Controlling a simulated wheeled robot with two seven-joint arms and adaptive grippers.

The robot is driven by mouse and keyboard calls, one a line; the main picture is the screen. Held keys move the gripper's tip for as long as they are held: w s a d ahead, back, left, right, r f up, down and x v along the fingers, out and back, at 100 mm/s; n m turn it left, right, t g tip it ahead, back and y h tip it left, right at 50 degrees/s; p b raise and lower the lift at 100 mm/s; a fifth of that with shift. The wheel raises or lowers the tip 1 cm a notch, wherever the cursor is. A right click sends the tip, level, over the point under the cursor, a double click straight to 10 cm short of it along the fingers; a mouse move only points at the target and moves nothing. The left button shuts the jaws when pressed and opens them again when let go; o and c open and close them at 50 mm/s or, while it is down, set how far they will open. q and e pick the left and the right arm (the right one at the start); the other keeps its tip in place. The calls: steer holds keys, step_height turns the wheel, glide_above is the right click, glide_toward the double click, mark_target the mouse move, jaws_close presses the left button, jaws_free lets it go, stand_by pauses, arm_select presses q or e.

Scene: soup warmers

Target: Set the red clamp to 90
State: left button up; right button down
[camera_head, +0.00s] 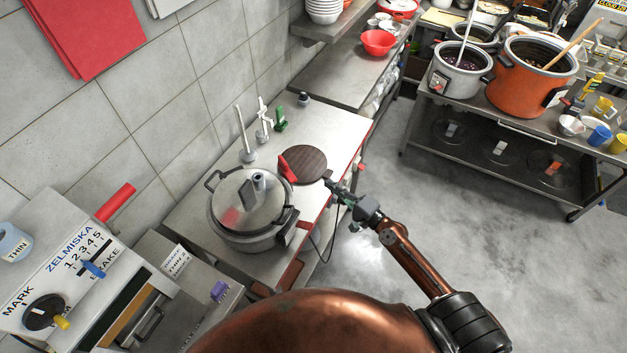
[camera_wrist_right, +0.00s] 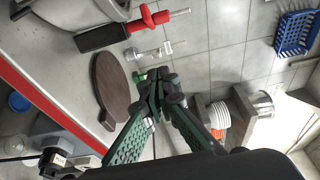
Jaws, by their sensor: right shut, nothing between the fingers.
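A red part (camera_head: 287,165), which looks like the red clamp, stands between the lidded pot (camera_head: 243,237) and the dark round board (camera_head: 306,163). In the right wrist view a red piece (camera_wrist_right: 148,17) with a metal rod and a long black block shows above the board (camera_wrist_right: 112,85); I take it for the same clamp. No scale or number is readable on it. My right gripper (camera_head: 329,184) is at the board's near right edge, apart from the red part. Its green and black fingers meet at the tips (camera_wrist_right: 165,85), shut and empty. My left gripper is out of view.
A green item (camera_head: 280,118) and metal stands are near the wall. A red-handled appliance (camera_head: 75,260) is at lower left. The orange pot (camera_head: 532,77) stands on a separate table at upper right. Open floor (camera_head: 470,200) lies right of the counter.

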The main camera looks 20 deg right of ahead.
mark_target(287, 172)
steer(key=w+a+p, duration=0.4)
steer(key=w+a, duration=0.3)
steer(key=w, duration=0.1)
steer(key=shift+w+a+p, duration=0.2)
steer(key=shift+a+p, duration=0.1)
steer(key=shift+p, duration=0.1)
